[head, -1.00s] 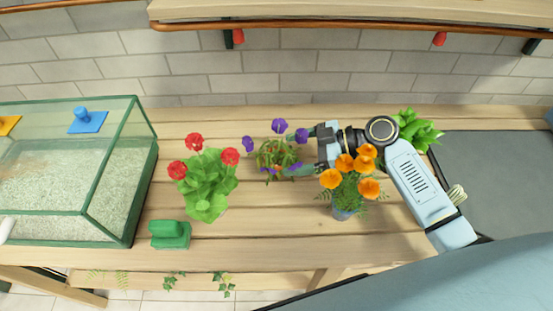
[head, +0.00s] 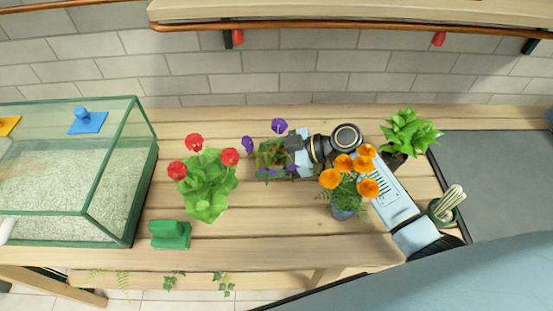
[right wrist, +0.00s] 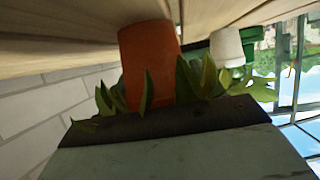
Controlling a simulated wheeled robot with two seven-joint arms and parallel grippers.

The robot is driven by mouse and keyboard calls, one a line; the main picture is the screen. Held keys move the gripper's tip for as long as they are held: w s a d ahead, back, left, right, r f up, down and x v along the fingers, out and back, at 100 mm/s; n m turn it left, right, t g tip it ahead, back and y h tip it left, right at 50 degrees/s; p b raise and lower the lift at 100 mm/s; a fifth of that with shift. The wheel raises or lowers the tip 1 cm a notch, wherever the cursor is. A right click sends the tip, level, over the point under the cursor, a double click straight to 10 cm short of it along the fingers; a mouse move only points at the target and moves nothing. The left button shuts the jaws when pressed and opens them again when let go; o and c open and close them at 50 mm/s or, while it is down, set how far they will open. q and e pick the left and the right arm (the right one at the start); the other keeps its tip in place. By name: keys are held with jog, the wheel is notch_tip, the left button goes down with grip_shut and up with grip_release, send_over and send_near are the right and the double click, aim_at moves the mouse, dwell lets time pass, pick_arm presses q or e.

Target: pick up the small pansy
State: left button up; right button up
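The small pansy (head: 271,155), with purple flowers and green and reddish leaves, stands on the wooden bench in the middle of the head view. In the right wrist view its terracotta pot (right wrist: 148,62) and pointed leaves are close in front of my right gripper's dark palm edge. My right gripper (head: 273,156) reaches in from the right at the plant. Its fingers look spread on the near and far sides of the plant, partly hidden by leaves and flowers. Contact with the pot cannot be made out. My left gripper is not in view.
Red flowers (head: 206,182) stand left of the pansy, and orange flowers (head: 350,180) stand close to my right forearm. A leafy plant (head: 409,132) and a cactus (head: 446,204) are at right. A glass gravel tank (head: 75,170) and a green block (head: 170,235) are at left.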

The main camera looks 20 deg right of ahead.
jog(key=c, duration=0.8)
jog(key=shift+r, duration=0.1)
